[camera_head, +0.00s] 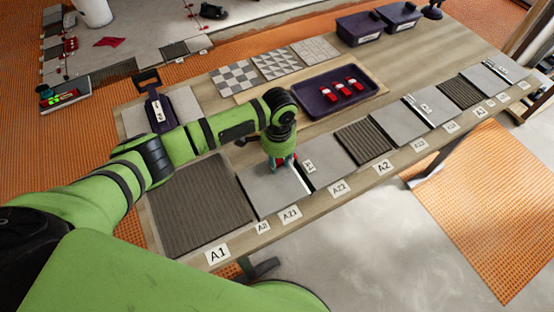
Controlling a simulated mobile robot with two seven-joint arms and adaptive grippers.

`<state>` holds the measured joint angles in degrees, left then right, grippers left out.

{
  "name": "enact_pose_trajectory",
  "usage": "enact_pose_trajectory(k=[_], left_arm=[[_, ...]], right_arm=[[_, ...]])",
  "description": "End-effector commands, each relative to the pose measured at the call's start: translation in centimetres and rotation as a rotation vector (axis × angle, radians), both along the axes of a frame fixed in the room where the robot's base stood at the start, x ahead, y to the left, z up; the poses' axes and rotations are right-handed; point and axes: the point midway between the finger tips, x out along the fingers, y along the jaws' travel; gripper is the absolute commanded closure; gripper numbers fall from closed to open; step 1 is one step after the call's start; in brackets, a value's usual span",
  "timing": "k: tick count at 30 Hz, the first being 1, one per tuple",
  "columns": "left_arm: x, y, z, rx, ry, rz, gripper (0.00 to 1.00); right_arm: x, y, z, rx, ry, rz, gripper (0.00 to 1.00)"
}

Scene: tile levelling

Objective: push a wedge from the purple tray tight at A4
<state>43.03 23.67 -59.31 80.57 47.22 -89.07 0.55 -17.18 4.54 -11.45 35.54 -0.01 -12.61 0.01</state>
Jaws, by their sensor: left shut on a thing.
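My left gripper (283,161) points down at a grey tile (268,192) on the bench, close to a white strip (301,180) at the tile's right edge. It is shut on a small red wedge, mostly hidden by the fingers. The purple tray (315,109) lies behind it to the right, with several red and white wedges (344,89) inside. I cannot pick out the A4 label for sure; the small labels near the gripper are hard to read. My right gripper is not in view.
Dark ribbed tiles (203,205) and grey tiles line the bench's front edge, with label cards before them. Patterned tiles (276,64) lie at the back. Purple bins (360,28) stand behind the tray. A purple-handled tool (158,110) lies at the left.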

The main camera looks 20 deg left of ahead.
Motion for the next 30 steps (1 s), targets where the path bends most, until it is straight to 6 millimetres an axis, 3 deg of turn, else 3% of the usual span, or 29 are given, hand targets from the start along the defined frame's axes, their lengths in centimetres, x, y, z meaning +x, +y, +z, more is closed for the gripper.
enact_pose_trajectory(k=[30], left_arm=[[0.98,-0.93,0.25,-0.006,-0.007,-0.001,0.84]], right_arm=[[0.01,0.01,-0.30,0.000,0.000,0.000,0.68]])
